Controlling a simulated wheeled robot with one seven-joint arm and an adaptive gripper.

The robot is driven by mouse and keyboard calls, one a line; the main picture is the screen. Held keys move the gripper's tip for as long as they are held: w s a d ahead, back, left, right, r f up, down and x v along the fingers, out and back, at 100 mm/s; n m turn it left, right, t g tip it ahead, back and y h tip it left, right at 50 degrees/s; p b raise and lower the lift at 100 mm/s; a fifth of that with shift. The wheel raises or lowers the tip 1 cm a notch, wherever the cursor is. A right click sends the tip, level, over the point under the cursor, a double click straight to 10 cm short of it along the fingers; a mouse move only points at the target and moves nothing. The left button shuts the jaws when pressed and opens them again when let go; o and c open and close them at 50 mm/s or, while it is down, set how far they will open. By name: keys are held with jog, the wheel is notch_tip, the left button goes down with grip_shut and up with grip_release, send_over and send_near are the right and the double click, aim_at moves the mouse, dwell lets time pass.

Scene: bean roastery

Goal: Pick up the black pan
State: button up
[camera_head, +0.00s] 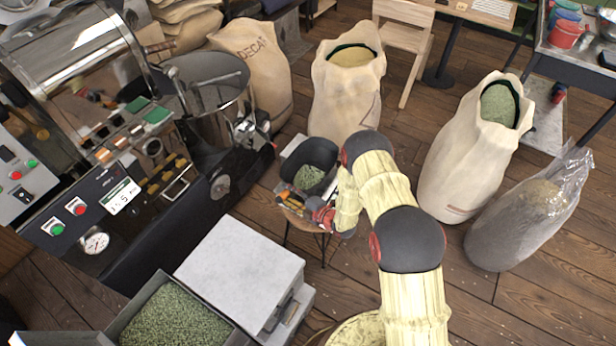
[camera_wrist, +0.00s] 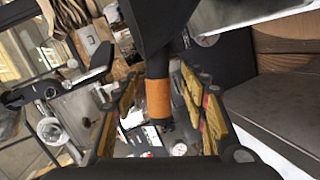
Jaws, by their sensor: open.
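The black pan (camera_head: 314,162) holds green beans and sits on a small stool-like stand in the head view, left of my forearm. In the wrist view, part of a dark body, apparently the pan (camera_wrist: 155,22), shows at the top, and its brown-banded handle (camera_wrist: 158,98) runs down between my fingers. My gripper (camera_head: 308,208) is at the near side of the pan. In the wrist view my gripper (camera_wrist: 160,112) is open, with gaps on both sides of the handle. The handle is hidden by my gripper in the head view.
A roasting machine (camera_head: 95,110) stands at the left. A grey-white box (camera_head: 240,268) and a tray (camera_head: 122,328) of green beans are in front. Sacks (camera_head: 345,95) stand behind the pan, and another sack (camera_head: 465,150) stands to the right. Wooden floor shows between them.

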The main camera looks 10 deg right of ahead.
jog(key=shift+x, duration=0.9)
jog(key=shift+r, duration=0.1)
jog(key=shift+c, duration=0.4)
grip_shut()
